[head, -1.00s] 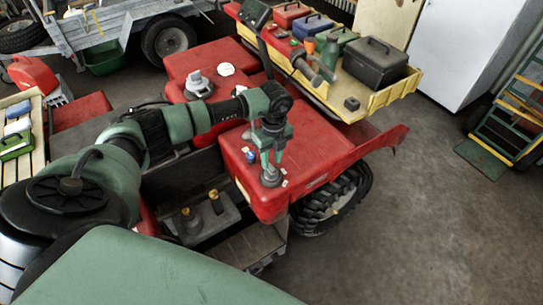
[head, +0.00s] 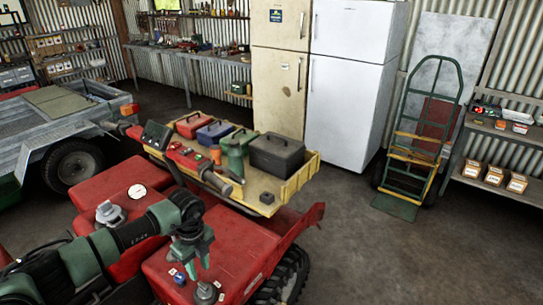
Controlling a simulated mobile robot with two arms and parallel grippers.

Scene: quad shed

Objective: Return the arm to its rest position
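My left arm (head: 100,255) reaches in from the lower left over the red quad. My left gripper (head: 197,281) points down above the quad's red bodywork (head: 240,250). Its two fingers look apart, with a gap between them. A round grey cap (head: 206,293) sits on the red surface right at the fingertips; I cannot tell whether they touch it. A small blue-topped item (head: 179,278) is beside the fingers. My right gripper is not in view.
A yellow-edged rack (head: 300,182) on the quad carries toolboxes (head: 277,152) and a green can (head: 235,155). A grey trailer (head: 60,125) stands left. Two fridges (head: 350,90) and a green hand truck (head: 420,140) stand behind. The floor at right is clear.

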